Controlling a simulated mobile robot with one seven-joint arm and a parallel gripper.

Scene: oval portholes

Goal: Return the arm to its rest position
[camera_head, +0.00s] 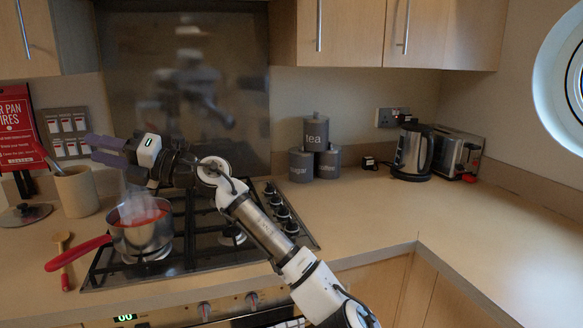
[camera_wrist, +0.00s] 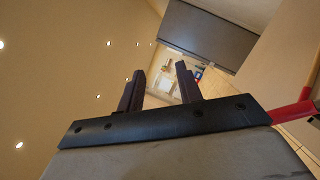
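My arm (camera_head: 262,228) reaches from the bottom of the head view up and left over the hob. My gripper (camera_head: 93,148) is at its far end, above and to the left of a steaming saucepan, pointing left. In the wrist view my gripper (camera_wrist: 160,80) shows two dark fingers standing apart with nothing between them. The steel saucepan (camera_head: 143,236) holds something red and stands on the left of the hob, its red handle toward the left.
The black gas hob (camera_head: 205,262) lies under my arm. A wooden spoon (camera_head: 63,258), a lid (camera_head: 24,214) and a utensil pot (camera_head: 76,190) are at left. Canisters (camera_head: 316,132), a kettle (camera_head: 412,152) and a toaster (camera_head: 456,155) stand behind. The right worktop (camera_head: 500,240) is clear.

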